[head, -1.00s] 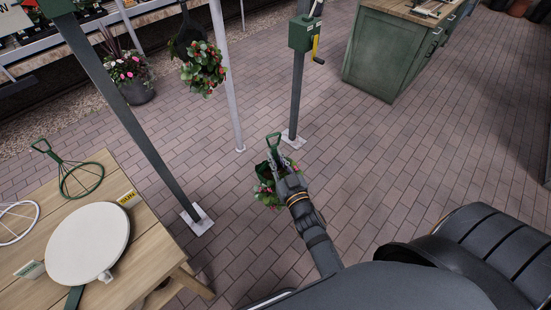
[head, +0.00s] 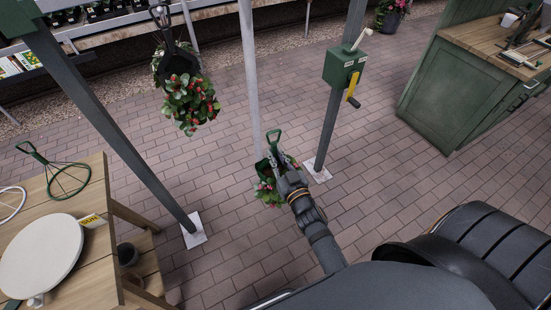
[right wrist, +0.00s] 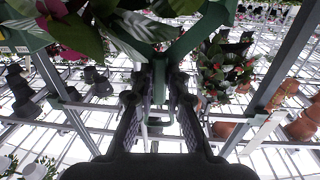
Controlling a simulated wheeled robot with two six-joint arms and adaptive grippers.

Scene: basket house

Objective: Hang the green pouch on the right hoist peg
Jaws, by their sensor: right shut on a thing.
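The green pouch (head: 263,170) holds leaves and pink flowers and has a green loop handle (head: 273,137) standing up at its top. My right gripper (head: 279,160) is shut on its green frame and holds it in the air, left of the right hoist post (head: 330,125). In the right wrist view, the green frame (right wrist: 182,44) spreads from between the fingers (right wrist: 158,88), with leaves and a pink flower at upper left. A black pouch (head: 181,62) with red-flowered leaves hangs at upper left. I cannot make out the right hoist peg. My left gripper is out of view.
A green winch box (head: 343,66) with a yellow-handled crank is on the right post. A thin pale pole (head: 249,75) rises behind the held pouch. A dark slanted post (head: 105,130) and wooden table (head: 140,262) stand left, a green cabinet (head: 455,92) right. Open paving lies between.

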